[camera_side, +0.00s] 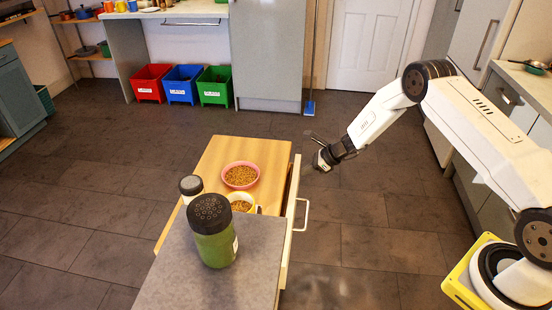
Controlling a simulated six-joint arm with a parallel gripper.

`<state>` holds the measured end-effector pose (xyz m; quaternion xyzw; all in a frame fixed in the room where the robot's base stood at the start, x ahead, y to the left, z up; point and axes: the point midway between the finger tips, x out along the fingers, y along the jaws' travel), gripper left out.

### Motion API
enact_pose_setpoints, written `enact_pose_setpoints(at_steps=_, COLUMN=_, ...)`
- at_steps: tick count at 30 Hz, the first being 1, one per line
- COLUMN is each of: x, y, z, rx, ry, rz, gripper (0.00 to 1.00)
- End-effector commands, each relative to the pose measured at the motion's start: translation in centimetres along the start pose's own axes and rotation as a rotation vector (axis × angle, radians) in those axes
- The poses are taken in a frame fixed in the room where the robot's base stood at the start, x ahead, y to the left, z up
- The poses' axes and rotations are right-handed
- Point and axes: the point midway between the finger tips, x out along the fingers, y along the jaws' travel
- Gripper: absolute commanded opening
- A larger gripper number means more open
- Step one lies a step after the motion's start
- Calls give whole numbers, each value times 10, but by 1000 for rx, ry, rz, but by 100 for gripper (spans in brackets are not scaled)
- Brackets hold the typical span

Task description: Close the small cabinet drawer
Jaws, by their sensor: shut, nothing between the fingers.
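The small cabinet (215,155) has a light wood top with a grey slab (180,280) at its near end. Its drawer (291,205) has a cream front panel on the right side, standing a little out from the top's edge with a narrow gap between. A pale bar handle (302,214) sticks out to the right from this panel. My gripper (322,160) is shut and empty. It is in the air to the right of the drawer's far end, beyond the handle in the picture, and appears apart from the panel. The drawer's inside is mostly hidden.
Red, blue and green bins (214,86) stand at the back. The tiled floor right of the drawer is clear.

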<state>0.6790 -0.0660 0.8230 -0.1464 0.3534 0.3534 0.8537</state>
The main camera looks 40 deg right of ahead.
Motion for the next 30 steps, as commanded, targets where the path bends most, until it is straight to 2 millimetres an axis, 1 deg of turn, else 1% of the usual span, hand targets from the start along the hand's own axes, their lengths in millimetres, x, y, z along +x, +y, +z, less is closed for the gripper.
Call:
enact_pose_setpoints(at_steps=1, x=9, y=1, z=8, rx=-4, ry=0, rz=2, gripper=0)
enact_pose_setpoints(at_steps=3, x=17, y=1, z=17, rx=-4, ry=-1, rz=2, gripper=0)
enact_pose_setpoints(at_steps=9, x=32, y=0, z=32, rx=-1, ry=0, rz=0, gripper=0)
enact_pose_setpoints(at_steps=20, x=37, y=1, z=39, rx=-3, ry=-3, rz=1, gripper=0)
enact_pose_setpoints(at_steps=30, x=34, y=0, z=36, rx=-2, ry=-5, rz=-1, gripper=0)
